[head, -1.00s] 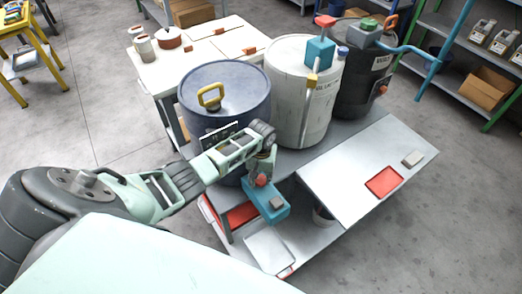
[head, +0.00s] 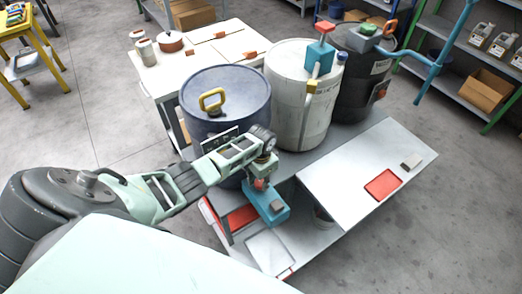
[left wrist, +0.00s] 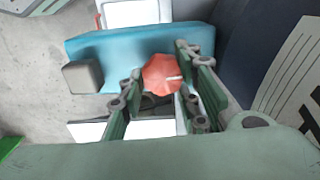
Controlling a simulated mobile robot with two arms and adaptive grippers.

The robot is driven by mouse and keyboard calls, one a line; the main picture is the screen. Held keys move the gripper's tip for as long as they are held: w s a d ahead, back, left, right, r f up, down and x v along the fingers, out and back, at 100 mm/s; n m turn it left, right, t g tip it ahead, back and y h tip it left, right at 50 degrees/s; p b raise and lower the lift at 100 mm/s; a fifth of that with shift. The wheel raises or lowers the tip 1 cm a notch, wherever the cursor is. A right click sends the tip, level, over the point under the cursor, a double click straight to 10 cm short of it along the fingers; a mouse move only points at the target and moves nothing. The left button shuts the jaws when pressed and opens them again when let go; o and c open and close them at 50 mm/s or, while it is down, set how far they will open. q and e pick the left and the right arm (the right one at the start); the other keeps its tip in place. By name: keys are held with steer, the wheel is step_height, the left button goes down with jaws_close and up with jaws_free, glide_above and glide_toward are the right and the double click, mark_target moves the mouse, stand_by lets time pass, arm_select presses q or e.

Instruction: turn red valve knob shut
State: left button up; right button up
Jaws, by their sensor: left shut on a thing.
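The red valve knob (left wrist: 160,73) sits on a blue block-shaped valve body (left wrist: 105,48) in the left wrist view. In the head view the blue body (head: 270,207) is in front of the blue drum, and the knob (head: 260,184) is mostly hidden by my gripper. My left gripper (head: 261,180) points down over the knob. In the left wrist view its fingers (left wrist: 152,88) stand on both sides of the knob, shut on it. A pale mark shows on the knob's right side. My right gripper is not in view.
A blue drum (head: 232,90), a white drum (head: 288,110) and a black drum (head: 357,95) stand behind the valve on a grey bench. A grey block (head: 411,160) and a red tray (head: 383,185) lie on the white panel to the right. A white table (head: 205,62) stands behind.

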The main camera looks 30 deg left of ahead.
arm_select(q)
steer(key=shift+d+m, duration=0.4)
steer(key=o, duration=1.1)
steer(key=shift+a+r, duration=0.1)
steer(key=shift+a, duration=0.05)
steer(key=shift+r, duration=0.25)
step_height(320, 180, up, 11)
steer(key=shift+r, duration=0.2)
